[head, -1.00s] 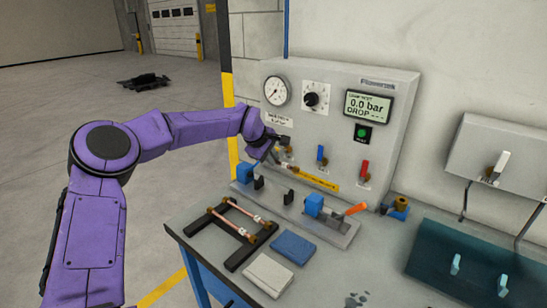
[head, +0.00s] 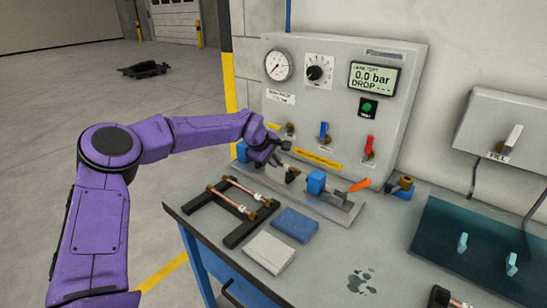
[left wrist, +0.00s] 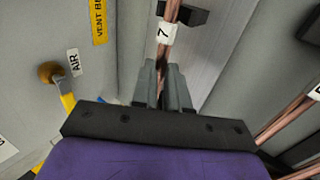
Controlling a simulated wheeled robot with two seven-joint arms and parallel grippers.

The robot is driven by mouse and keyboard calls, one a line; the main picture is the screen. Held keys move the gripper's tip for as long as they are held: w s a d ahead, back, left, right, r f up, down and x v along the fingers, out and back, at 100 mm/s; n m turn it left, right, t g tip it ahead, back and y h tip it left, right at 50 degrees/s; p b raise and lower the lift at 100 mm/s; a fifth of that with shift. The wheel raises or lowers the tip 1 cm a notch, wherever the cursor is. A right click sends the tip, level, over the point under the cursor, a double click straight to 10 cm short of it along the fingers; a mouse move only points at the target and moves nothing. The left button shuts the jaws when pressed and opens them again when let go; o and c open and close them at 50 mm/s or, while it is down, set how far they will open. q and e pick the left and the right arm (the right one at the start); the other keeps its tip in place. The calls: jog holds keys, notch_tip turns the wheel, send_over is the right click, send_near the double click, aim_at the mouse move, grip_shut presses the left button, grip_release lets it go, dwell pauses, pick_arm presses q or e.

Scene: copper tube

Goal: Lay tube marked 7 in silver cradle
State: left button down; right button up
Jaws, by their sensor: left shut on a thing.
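My left gripper (head: 276,160) is shut on a copper tube marked 7, above the left part of the silver cradle (head: 345,212). In the left wrist view the tube (left wrist: 171,12) runs up from between the closed fingers (left wrist: 163,85), with a white "7" label (left wrist: 165,34) just beyond them. One tube end (head: 292,173) shows beside the gripper in the head view. The tube passes over a black support block (left wrist: 190,15); I cannot tell whether it touches it. The cradle carries a blue clamp block (head: 316,182) with an orange lever (head: 360,184). My right gripper is out of view.
A black rack (head: 233,240) with copper tubes stands at the bench's front left. Blue (head: 295,224) and pale (head: 270,252) pads lie beside it. The test panel (head: 400,110), with gauge, valves and a 0.0 bar display, rises behind the cradle. A teal mat (head: 470,275) lies at right.

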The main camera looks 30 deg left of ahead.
pick_arm(q)
jog(key=shift+f, duration=0.3)
dwell(0.5)
jog(key=c, duration=1.1)
grip_release()
jog(key=shift+o, duration=0.2)
jog(key=b+v, duration=0.1)
jog(key=v, duration=0.9)
jog(key=shift+s+r+b, duration=0.2)
jog(key=shift+b, duration=0.1)
